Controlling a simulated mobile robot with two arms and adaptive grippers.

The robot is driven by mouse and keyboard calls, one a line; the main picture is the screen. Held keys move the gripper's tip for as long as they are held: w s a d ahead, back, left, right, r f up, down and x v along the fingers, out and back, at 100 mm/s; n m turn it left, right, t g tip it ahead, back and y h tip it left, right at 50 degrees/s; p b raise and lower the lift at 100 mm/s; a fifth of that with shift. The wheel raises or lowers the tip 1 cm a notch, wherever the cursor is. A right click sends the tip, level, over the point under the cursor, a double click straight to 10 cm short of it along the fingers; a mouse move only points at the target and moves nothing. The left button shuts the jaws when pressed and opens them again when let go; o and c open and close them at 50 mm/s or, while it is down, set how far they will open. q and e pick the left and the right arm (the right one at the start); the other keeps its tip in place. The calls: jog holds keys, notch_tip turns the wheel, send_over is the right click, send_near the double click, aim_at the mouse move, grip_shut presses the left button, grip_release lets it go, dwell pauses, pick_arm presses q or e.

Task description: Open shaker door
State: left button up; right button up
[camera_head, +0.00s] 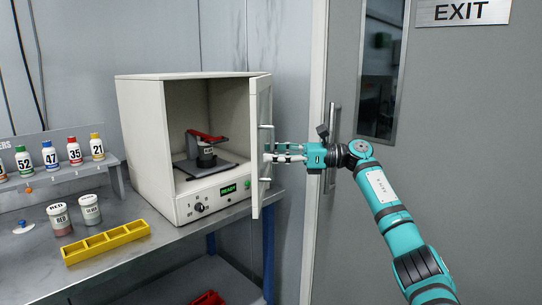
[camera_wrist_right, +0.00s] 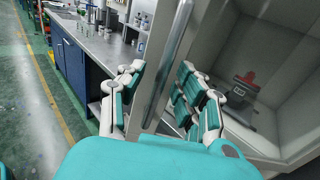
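The shaker (camera_head: 148,135) is a pale box on the bench at the centre of the head view. Its door (camera_head: 256,165), hinged on the right, stands swung well out, and the inside shows a dark platform with a red clamp (camera_head: 207,137). My right gripper (camera_head: 277,152) is at the door's upright handle (camera_head: 266,141), on the outer side. In the right wrist view its two fingers (camera_wrist_right: 160,98) are spread, with the handle bar (camera_wrist_right: 170,55) between them. A gap shows beside the bar; contact is unclear. My left gripper is not in view.
A yellow tray (camera_head: 106,242) and two labelled jars (camera_head: 75,216) stand left of the shaker on the bench. Several numbered bottles (camera_head: 50,157) line a rack behind. A grey exit door (camera_head: 455,130) is at the right. The floor (camera_wrist_right: 40,110) is clear in the wrist view.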

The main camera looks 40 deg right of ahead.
jog(key=v, duration=1.1)
jog(key=shift+s, duration=0.15)
jog(key=shift+d, duration=0.1)
